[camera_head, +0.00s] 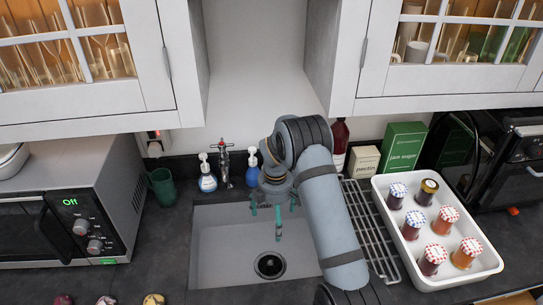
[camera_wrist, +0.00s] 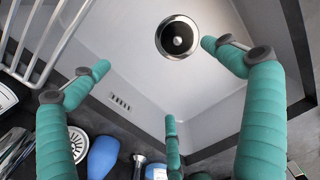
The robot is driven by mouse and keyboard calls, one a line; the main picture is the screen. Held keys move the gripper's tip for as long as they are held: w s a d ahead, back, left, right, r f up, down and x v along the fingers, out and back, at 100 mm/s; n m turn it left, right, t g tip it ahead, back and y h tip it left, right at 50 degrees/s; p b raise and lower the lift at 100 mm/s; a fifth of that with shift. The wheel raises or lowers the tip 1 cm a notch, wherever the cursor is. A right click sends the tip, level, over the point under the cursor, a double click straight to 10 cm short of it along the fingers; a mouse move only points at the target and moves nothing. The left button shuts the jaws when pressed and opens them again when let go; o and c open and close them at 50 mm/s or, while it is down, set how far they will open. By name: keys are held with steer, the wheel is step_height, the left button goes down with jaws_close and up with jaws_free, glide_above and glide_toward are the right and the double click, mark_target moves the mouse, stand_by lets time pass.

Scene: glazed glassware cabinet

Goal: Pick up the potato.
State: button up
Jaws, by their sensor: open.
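My gripper (camera_head: 275,215) hangs over the sink (camera_head: 222,262), its teal fingers spread and nothing between them. In the wrist view my gripper (camera_wrist: 160,80) is open above the sink floor. Several small roundish items lie at the bottom left edge of the head view, cut off by the frame: a dark red one (camera_head: 63,299), a pinkish one (camera_head: 105,300) and a yellowish one (camera_head: 153,299) with a purple patch. I cannot tell for sure which, if any, is the potato. They are left of my gripper and nearer the camera. No potato shows in the wrist view.
A microwave (camera_head: 75,205) stands left, with a green mug (camera_head: 161,187) beside it. Soap bottles (camera_head: 207,175) and a tap (camera_head: 225,165) stand behind the sink. A drying rack (camera_head: 370,228) and a white tray (camera_head: 441,278) of jars are right. Wall cabinets (camera_head: 255,85) hang above.

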steer(key=shift+f, duration=0.1)
steer(key=shift+c, duration=0.3)
steer(key=c, duration=1)
steer(key=shift+o, duration=0.2)
